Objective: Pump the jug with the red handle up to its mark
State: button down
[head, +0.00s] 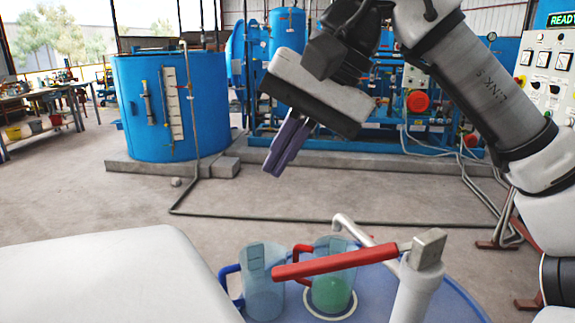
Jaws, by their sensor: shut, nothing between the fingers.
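The jug with the red handle (334,246) is clear and stands upright on a white ring on a round blue top. Green liquid (331,293) fills its lower part. I cannot make out its mark. The red pump lever (335,261) crosses in front of the jug and hides its middle. The lever joins a white pump post (414,290) at its right, and a pale curved spout (352,229) reaches toward the jug's top. A clear jug with a blue handle (263,285) stands just left. My gripper (276,167) is shut and empty, above and beyond the jugs.
The round blue top (447,297) carries the jugs and pump. A large blue tank (150,104) stands at the back left, blue machinery (285,35) at the back. A control panel (548,75) is at the right. The floor beyond the blue top is mostly open, with a thin pipe along it.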

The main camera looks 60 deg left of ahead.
aim_at(387, 252)
jog(key=i+l+u, duration=0.1)
jog(key=l+u, duration=0.5)
jog(key=u, duration=0.15)
jog(key=i, duration=0.05)
